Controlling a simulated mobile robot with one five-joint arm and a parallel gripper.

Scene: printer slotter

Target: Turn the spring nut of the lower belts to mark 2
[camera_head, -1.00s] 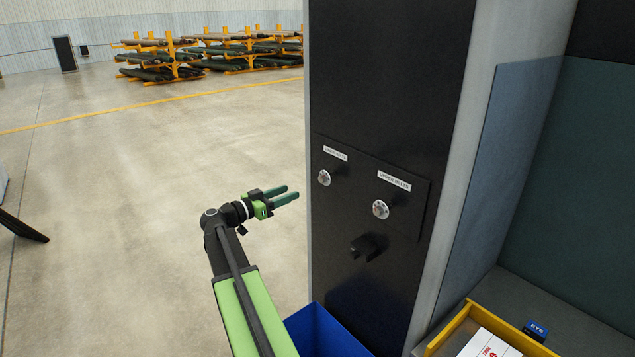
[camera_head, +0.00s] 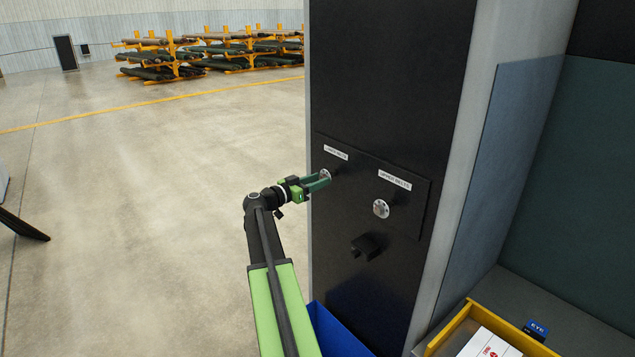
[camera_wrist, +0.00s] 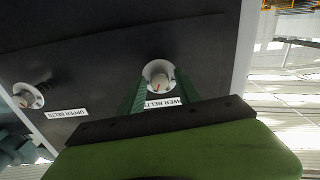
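The lower belts spring nut (camera_head: 325,173) is a small knob on a round pale dial, under a white label on the black panel. My gripper (camera_head: 320,182) reaches it from the left and partly covers it in the head view. In the wrist view the nut (camera_wrist: 159,82) and its dial, with a red mark, sit at the ends of my two green fingers (camera_wrist: 160,90). The fingers are apart, one on each side; whether they touch the nut I cannot tell. The dial's numbers are too small to read.
The upper belts nut (camera_head: 381,208) and its dial are to the right on the same panel. A black bracket (camera_head: 367,246) juts out below. A blue bin (camera_head: 335,335) stands under the panel. A yellow tray (camera_head: 452,325) is at the lower right. Open floor lies left.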

